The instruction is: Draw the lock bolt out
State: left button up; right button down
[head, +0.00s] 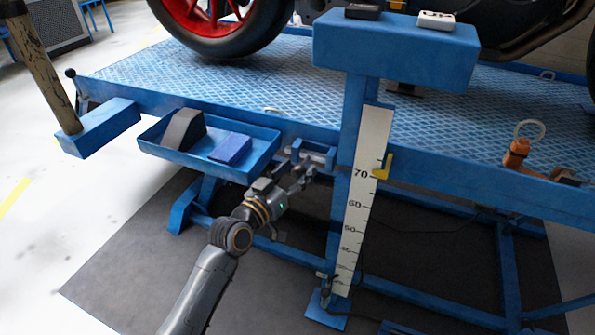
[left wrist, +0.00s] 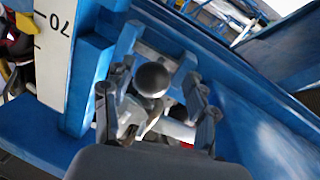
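The lock bolt's round black knob (left wrist: 152,80) shows in the left wrist view, in front of a blue bracket (left wrist: 128,40) on the lift frame. A pale metal bar (left wrist: 175,128) shows below the knob, partly hidden by the fingers. My left gripper (left wrist: 155,95) is open, with one finger on each side of the knob and gaps visible between. In the head view my left gripper (head: 302,168) is at the bracket (head: 315,152) under the platform edge, left of the scale post. There the knob is hidden by the gripper. My right gripper is not in view.
A blue tray (head: 158,146) with a grey wedge (head: 184,128) and a blue block (head: 230,148) is just left of the gripper. The post with its white scale (head: 366,160) and yellow pointer (head: 383,167) stands close on the right. A motorcycle wheel (head: 215,30) rests above.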

pick_arm(q)
jog(key=shift+d, duration=0.1)
jog(key=shift+s, duration=0.25)
jog(key=v, duration=1.1)
jog(key=shift+s+a, duration=0.2)
jog(key=shift+a, duration=0.05)
